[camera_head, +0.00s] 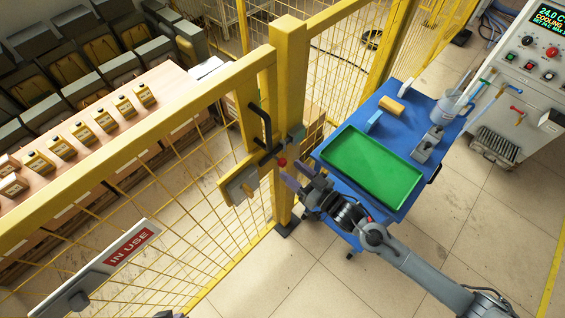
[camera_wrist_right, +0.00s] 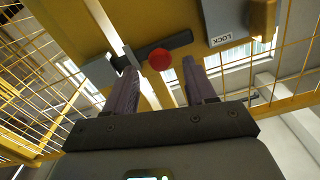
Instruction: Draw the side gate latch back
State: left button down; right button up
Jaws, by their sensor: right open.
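The side gate latch is a dark bar (camera_wrist_right: 178,43) with a red knob (camera_head: 282,162) on the yellow gate frame (camera_head: 249,105); the knob also shows in the right wrist view (camera_wrist_right: 160,59). A grey lock plate (camera_head: 240,184) is beside it, marked LOCK in the wrist view (camera_wrist_right: 228,22). A grey metal block (camera_wrist_right: 97,72) lies at the bar's other end, by the post gap. My right gripper (camera_head: 297,175) is open and empty, facing the latch. In the wrist view its fingers flank the knob, which appears just beyond the tips. My left gripper is not in view.
A black pull handle (camera_head: 262,125) stands out above the latch. The yellow post (camera_head: 291,110) is close to my right gripper. A blue cart (camera_head: 402,112) with a green tray (camera_head: 371,166) stands close behind it. A sign reading IN USE (camera_head: 130,247) hangs on the fence.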

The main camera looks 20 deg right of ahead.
aim_at(282, 163)
jog(key=shift+x, duration=2.55)
grip_shut()
